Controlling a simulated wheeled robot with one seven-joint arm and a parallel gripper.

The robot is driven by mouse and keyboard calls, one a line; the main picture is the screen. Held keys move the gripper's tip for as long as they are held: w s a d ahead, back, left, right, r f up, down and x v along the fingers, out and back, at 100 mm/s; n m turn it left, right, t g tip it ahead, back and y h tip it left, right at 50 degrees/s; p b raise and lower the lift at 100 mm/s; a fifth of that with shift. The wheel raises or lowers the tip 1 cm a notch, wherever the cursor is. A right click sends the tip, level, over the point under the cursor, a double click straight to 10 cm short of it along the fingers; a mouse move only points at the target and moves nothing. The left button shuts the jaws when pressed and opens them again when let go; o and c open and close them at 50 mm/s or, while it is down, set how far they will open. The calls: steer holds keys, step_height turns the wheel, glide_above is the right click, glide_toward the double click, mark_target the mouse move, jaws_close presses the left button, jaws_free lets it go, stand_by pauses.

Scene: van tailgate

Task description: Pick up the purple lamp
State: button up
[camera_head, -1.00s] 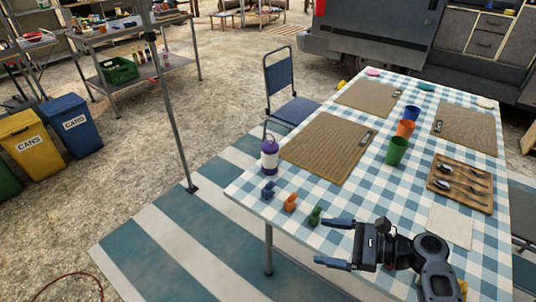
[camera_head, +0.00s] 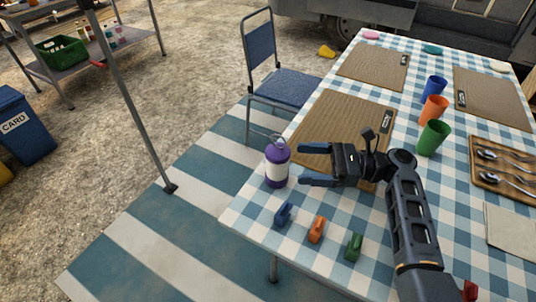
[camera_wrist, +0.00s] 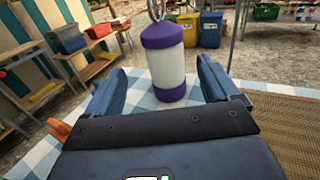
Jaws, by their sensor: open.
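The purple lamp (camera_head: 277,164) stands upright near the left edge of the checked table (camera_head: 250,217). It has a purple top and base, a pale middle and a wire handle. My gripper (camera_head: 309,164) is open just to the right of the lamp, with its fingers pointing at it. In the wrist view the lamp (camera_wrist: 164,62) stands ahead, centred in the gap between the two fingertips (camera_wrist: 162,80). The fingers do not appear to touch it. The top of the handle is cut off in the wrist view.
Blue (camera_head: 283,214), orange (camera_head: 316,229) and green (camera_head: 354,246) small objects lie in front of the lamp. A brown placemat (camera_head: 340,112) lies behind my gripper. Blue, orange and green cups (camera_head: 433,137) stand to the right. A blue chair (camera_head: 283,88) stands beyond the table.

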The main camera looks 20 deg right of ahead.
mark_target(277, 146)
steer(key=shift+w+x, duration=0.25)
steer(key=shift+x, duration=3.7)
steer(key=shift+d+f, duration=0.1)
steer(key=shift+d, duration=0.1)
steer(key=c, duration=1.2)
steer(key=shift+r, duration=0.35)
step_height(277, 146, up, 4)
steer(key=shift+f+p, duration=0.1)
steer(key=shift+p, duration=0.45)
steer(key=s+d+r, duration=0.4)
steer(key=d+r, duration=0.2)
steer(key=d, duration=0.5)
steer(key=shift+r, duration=0.3)
